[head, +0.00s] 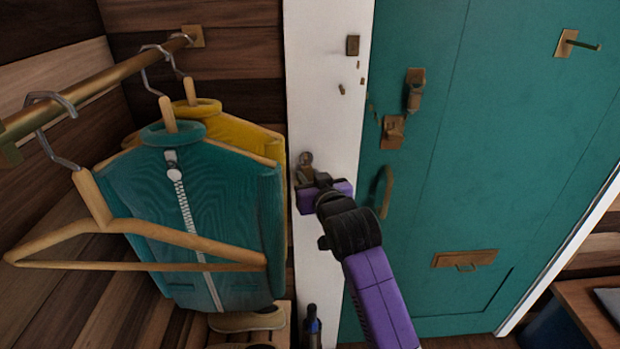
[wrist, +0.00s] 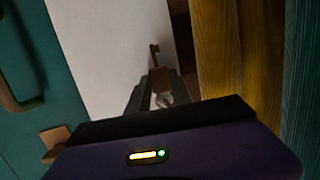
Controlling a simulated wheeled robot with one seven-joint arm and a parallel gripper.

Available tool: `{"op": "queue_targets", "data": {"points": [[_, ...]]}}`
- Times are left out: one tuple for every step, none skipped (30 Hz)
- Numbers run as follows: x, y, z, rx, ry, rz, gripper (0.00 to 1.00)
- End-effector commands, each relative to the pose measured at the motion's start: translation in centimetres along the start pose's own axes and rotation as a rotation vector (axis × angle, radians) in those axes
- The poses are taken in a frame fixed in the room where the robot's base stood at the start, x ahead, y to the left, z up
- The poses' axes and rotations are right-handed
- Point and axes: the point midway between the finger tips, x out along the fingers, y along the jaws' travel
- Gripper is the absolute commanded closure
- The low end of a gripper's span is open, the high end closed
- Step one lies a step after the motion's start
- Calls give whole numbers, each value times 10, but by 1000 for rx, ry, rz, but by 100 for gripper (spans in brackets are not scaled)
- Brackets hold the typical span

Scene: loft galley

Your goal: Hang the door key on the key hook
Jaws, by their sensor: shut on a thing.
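My gripper (head: 312,190) is in front of the white door frame, left of the teal door's handle. In the wrist view my gripper (wrist: 160,92) is shut on the brass door key (wrist: 155,58). The key's narrow part extends beyond the fingertips, against the pale frame. In the head view a small rounded brass shape (head: 305,163) shows at the fingertips and seems to be part of the key. A brass plate with a dark projecting peg (head: 566,43) is high on the door at the right, far from my gripper. I cannot tell for sure whether it is the key hook.
The teal door (head: 500,150) has a curved handle (head: 386,192), brass locks (head: 393,131) and a letter slot (head: 465,259). A teal vest (head: 215,220) and a yellow garment (head: 240,130) hang from a brass rail (head: 100,82) close left. A dark bottle (head: 312,328) stands below.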

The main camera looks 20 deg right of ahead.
Motion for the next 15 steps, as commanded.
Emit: {"op": "queue_targets", "data": {"points": [[0, 0, 0, 0, 1, 0, 100], [0, 0, 0, 0, 1, 0, 100], [0, 0, 0, 0, 1, 0, 100], [0, 0, 0, 0, 1, 0, 100], [0, 0, 0, 0, 1, 0, 100], [0, 0, 0, 0, 1, 0, 100], [0, 0, 0, 0, 1, 0, 100], [0, 0, 0, 0, 1, 0, 100], [0, 0, 0, 0, 1, 0, 100], [0, 0, 0, 0, 1, 0, 100], [0, 0, 0, 0, 1, 0, 100], [0, 0, 0, 0, 1, 0, 100], [0, 0, 0, 0, 1, 0, 72], [0, 0, 0, 0, 0, 0, 66], [0, 0, 0, 0, 0, 0, 58]]}}
